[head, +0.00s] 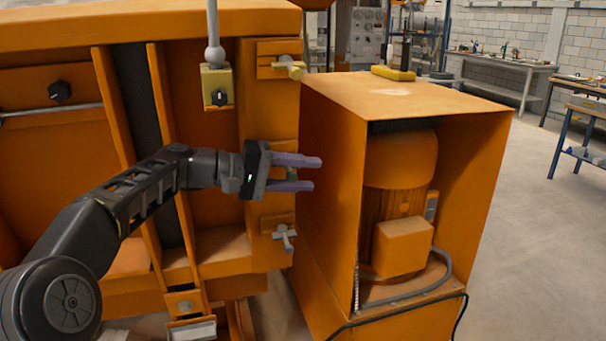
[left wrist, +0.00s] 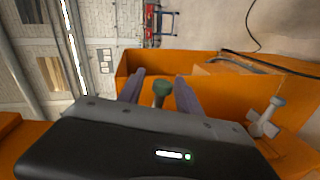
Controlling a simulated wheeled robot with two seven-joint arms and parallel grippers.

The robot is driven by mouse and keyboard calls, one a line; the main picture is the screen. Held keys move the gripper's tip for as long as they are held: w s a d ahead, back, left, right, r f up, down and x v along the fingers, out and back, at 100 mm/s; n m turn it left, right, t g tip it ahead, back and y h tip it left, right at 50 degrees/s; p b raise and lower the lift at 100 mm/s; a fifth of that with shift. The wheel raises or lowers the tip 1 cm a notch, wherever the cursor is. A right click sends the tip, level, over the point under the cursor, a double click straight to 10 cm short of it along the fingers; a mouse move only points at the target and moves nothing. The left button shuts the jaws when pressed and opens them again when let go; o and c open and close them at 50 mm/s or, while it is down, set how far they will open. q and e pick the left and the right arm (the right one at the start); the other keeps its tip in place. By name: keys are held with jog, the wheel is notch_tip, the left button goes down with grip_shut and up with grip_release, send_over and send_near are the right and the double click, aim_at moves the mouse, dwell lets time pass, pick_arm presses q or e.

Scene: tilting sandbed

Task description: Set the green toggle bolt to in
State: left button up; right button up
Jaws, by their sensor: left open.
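The green toggle bolt (left wrist: 161,92) shows its round head between the two purple fingers of my left gripper (left wrist: 160,88) in the left wrist view. In the head view my left gripper (head: 305,173) is open, its fingers pointing right, one above and one below the bolt. Only a small piece of the green bolt (head: 292,176) shows there, between the fingers on the orange machine's side. The fingers appear apart from the bolt; contact cannot be told. My right gripper is not in view.
A yellowish toggle bolt (head: 291,67) sits above and a grey one (head: 284,237) below on the same orange frame. An orange motor housing (head: 330,150) stands close to the right of the fingertips. A yellow box with a black knob (head: 217,86) is at upper left.

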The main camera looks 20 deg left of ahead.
pick_arm(q)
jog(key=shift+a, duration=0.1)
jog(key=v, duration=0.7)
jog(key=shift+s+a+b, duration=0.15)
jog(key=shift+a+b, duration=0.1)
jog(key=shift+b, duration=0.15)
jog(key=shift+r, duration=0.1)
